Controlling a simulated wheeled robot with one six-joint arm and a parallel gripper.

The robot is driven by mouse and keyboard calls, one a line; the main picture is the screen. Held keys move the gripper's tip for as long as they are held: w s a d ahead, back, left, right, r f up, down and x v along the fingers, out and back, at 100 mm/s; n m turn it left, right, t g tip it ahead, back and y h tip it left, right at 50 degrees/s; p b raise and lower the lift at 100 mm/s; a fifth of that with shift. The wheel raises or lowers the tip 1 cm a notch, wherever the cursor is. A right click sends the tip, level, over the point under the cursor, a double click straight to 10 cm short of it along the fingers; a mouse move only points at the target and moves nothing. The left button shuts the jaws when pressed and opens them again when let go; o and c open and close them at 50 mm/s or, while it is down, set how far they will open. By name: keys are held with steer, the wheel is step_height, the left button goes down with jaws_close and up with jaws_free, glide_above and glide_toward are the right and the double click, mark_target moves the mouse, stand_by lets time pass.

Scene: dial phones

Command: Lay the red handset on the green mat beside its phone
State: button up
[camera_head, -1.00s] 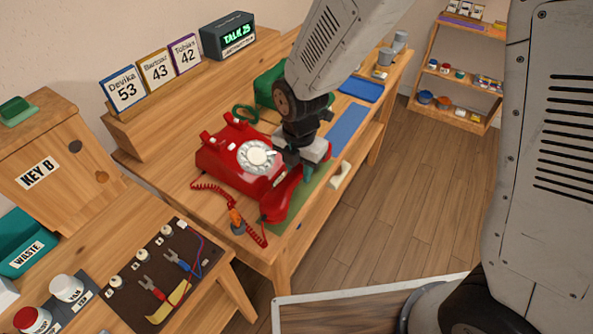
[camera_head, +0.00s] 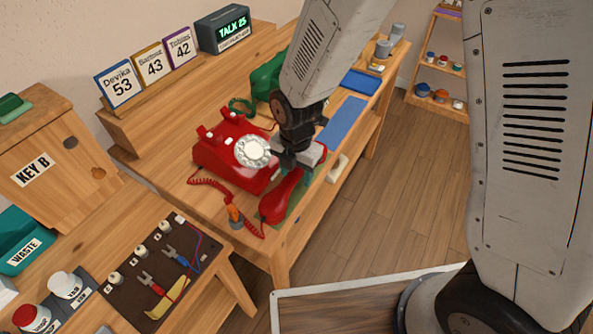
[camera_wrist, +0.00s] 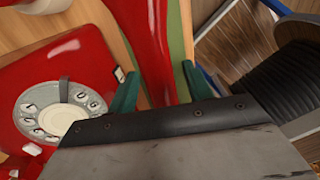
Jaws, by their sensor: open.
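The red handset (camera_head: 274,207) lies along the green mat (camera_head: 299,199), to the right of the red dial phone (camera_head: 218,160). Its far part is hidden under my gripper (camera_head: 297,168) in the head view. In the wrist view my gripper (camera_wrist: 160,88) is open, with one green finger on each side of the red handle (camera_wrist: 150,42). The phone with its white dial (camera_wrist: 50,112) is left of the fingers. A strip of the mat (camera_wrist: 176,45) shows right of the handle. I cannot tell whether a finger touches the handle.
A coiled red cord (camera_head: 228,205) runs in front of the phone, near a small orange-handled item (camera_head: 234,216). A green phone (camera_head: 266,78) and a blue mat (camera_head: 344,122) are farther back. A pale block (camera_head: 337,168) is at the table's right edge.

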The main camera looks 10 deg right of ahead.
mark_target(296, 170)
step_height(296, 170, up, 12)
steer(key=shift+r, duration=0.15)
steer(key=shift+d, duration=0.1)
steer(key=s+d+r+m, duration=0.6)
steer(key=d+r+m, duration=0.5)
steer(key=d+m, duration=0.1)
steer(key=s+d+r+m, duration=0.2)
steer(key=s+d+m, duration=0.2)
steer(key=s+m, duration=0.2)
steer(key=s+d+r+m+t, duration=0.1)
steer(key=s+d+r+m, duration=0.1)
steer(key=s+d+m, duration=0.2)
steer(key=s+m, duration=0.3)
steer(key=m, duration=0.3)
steer(key=shift+s+d, duration=0.3)
steer(key=shift+d, duration=0.05)
